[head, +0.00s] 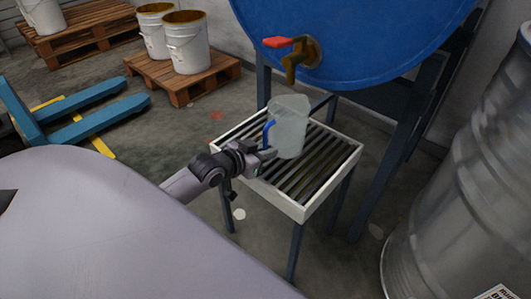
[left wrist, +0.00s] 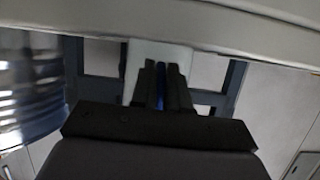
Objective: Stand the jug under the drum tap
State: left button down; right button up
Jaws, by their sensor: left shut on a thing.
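The jug (head: 290,125) is pale and translucent with a blue handle (head: 268,131). It looks upright, over the slatted stand (head: 297,212) beneath the drum tap (head: 299,60). I cannot tell whether its base touches the slats. The tap is brass with a red lever, on the front of the blue drum (head: 370,35). My left gripper (head: 265,154) is shut on the jug's handle, at the jug's left side. In the left wrist view the dark fingers (left wrist: 161,88) close on a blue strip of handle, with the pale jug beyond. My right gripper is not in view.
A grey metal drum (head: 460,170) stands close on the right. The blue drum's dark frame (head: 395,150) stands behind the stand. Pallets with white buckets (head: 188,45) and a blue pallet truck (head: 85,110) are at the left. Some floor between is clear.

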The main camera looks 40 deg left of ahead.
pick_arm(q)
jog(key=c, duration=1.5)
grip_release()
jog(key=shift+f, duration=0.15)
jog(key=shift+c, duration=0.2)
jog(key=o, duration=0.4)
jog(key=shift+o, duration=0.2)
jog(key=shift+r, duration=0.2)
jog(key=shift+s+r, duration=0.1)
jog(key=shift+s, duration=0.1)
jog(key=p+v, duration=0.4)
jog(key=v, duration=0.7)
jog(key=shift+s, duration=0.25)
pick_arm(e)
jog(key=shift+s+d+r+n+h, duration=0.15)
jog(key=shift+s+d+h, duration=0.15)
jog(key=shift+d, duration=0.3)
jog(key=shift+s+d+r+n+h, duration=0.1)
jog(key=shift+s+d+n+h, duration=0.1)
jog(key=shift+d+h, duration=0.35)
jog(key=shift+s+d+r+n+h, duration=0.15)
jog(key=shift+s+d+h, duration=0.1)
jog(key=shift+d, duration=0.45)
